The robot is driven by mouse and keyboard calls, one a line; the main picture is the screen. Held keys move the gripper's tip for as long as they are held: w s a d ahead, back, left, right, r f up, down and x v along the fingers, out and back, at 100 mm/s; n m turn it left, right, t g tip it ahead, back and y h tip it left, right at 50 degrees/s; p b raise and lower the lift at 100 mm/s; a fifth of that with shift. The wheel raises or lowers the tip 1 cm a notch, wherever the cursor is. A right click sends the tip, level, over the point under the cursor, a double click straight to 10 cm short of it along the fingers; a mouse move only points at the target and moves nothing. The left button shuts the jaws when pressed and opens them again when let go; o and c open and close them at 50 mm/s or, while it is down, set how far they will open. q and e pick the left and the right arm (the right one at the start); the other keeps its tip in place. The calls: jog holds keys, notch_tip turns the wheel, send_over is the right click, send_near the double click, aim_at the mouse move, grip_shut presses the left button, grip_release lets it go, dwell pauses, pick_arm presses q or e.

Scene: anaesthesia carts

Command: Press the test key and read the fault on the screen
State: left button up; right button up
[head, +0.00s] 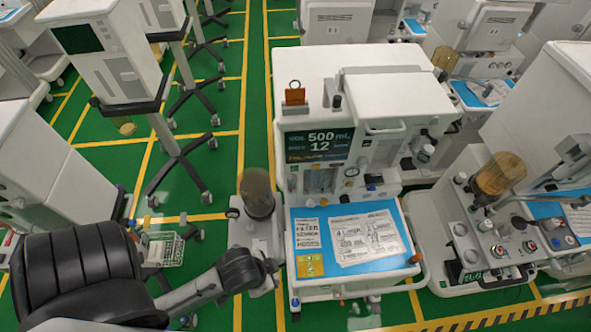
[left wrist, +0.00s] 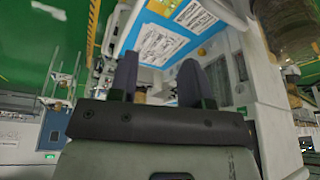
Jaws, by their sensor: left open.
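The anaesthesia cart (head: 385,62) stands in the middle of the head view. Its dark screen (head: 318,145) shows "500 mL" and "12", with a smaller orange line below that I cannot read. I cannot single out the test key with certainty. My left gripper (head: 272,266) is beside the left edge of the cart's blue work surface (head: 345,275), near a yellow square plate (head: 310,266). In the left wrist view the left gripper (left wrist: 160,78) is open, its two dark fingers apart with the cart beyond them. My right gripper is not in view.
Printed sheets (head: 365,238) lie on the blue surface. A dark-topped cylinder (head: 258,192) stands at the cart's left side, close to my left forearm. Another cart with an amber cylinder (head: 499,174) is at right.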

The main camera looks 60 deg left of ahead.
pick_arm(q)
jog(key=shift+d, duration=0.1)
grip_shut()
dwell(0.4)
dwell(0.3)
jog(key=shift+d, duration=0.1)
dwell(0.5)
